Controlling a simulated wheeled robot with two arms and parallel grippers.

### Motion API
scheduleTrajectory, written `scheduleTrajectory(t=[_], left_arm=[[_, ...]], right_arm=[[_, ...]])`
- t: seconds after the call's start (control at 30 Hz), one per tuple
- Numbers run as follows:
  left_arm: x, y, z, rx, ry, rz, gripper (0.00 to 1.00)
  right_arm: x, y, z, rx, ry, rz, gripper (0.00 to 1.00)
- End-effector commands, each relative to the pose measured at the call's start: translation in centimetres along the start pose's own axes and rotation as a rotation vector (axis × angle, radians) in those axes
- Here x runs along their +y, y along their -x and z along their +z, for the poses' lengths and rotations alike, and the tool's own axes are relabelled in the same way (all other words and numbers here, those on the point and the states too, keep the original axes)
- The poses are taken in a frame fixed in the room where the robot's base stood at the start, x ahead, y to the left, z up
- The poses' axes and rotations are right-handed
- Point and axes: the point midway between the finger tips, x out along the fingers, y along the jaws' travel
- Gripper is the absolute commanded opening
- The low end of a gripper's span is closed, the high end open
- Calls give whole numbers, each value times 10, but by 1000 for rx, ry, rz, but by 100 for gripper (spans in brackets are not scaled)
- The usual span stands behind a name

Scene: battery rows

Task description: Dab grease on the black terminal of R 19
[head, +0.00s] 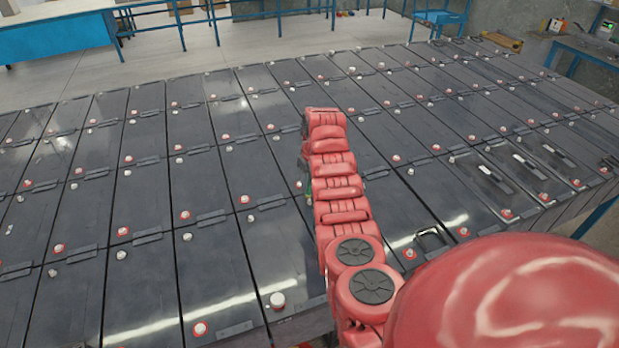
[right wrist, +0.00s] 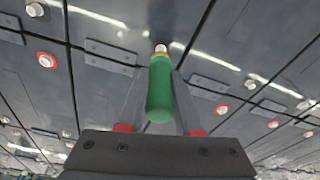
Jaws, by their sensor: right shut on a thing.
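My right gripper (right wrist: 160,78) is shut on a green grease applicator (right wrist: 160,95), a small cylinder with a yellowish collar and a pale tip. The applicator points away from the wrist, toward the black battery tops. A pale spot shows at its tip; I cannot tell whether it is the tip or a terminal, or whether they touch. In the head view my red right arm reaches over the middle rows and hides most of this gripper. The terminals are small posts, some red-ringed (right wrist: 46,60), some plain pale (right wrist: 35,10). No R 19 label is readable. My left gripper is out of view.
Rows of black batteries (head: 145,205) fill the space in front, with raised terminals and flat bars between them. A blue-framed table (head: 60,38) stands at the back left. Open floor (head: 230,50) lies behind the rows.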

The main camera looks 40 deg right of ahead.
Motion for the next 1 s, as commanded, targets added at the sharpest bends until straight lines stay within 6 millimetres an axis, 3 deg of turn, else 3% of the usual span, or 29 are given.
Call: scheduleTrajectory(t=[1.0], left_arm=[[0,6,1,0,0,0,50]], right_arm=[[0,0,2,-1,1,-1,0]])
